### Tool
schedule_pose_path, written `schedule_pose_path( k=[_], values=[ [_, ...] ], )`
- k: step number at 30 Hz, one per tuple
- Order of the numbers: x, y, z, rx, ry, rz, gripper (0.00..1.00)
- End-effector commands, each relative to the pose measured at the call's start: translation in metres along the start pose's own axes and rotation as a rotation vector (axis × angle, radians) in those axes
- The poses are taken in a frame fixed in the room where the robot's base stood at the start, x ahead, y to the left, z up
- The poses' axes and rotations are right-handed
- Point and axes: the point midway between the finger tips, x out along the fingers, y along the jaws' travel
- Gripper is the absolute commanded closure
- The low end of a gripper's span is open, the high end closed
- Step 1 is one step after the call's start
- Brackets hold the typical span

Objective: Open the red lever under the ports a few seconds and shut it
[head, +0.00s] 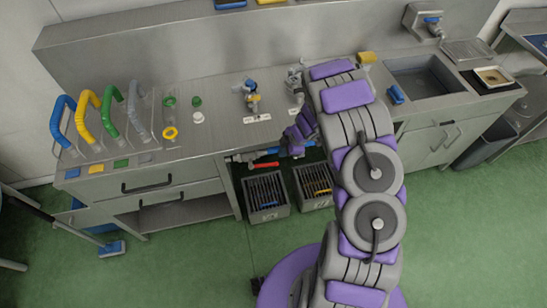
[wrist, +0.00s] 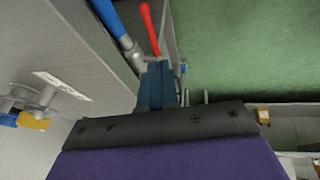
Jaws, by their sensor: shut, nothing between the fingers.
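The red lever (head: 265,165) lies under the bench's front edge, below the ports, pointing left in the head view. In the wrist view the red lever (wrist: 150,28) is at the top, beside a blue pipe (wrist: 112,20) with a grey fitting. My gripper (head: 294,150) is by the bench front, to the right of the lever, partly hidden by my arm. In the wrist view my gripper (wrist: 157,70) is shut and empty, its fingertips close to the lever's lower end. I cannot tell whether they touch it.
Two grated bins (head: 266,194) (head: 314,185) stand on the floor below. A sink (head: 428,80) is at right. The green floor in front is largely clear.

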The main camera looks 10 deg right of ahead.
Motion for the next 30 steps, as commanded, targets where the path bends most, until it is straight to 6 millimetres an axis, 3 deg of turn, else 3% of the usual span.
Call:
schedule_pose_path(
  k=[18, 30],
  values=[
    [0.100, -0.001, 0.000, 0.001, 0.000, -0.001, 1.00],
    [0.130, 0.013, 0.007, -0.001, -0.003, 0.004, 1.00]
  ],
)
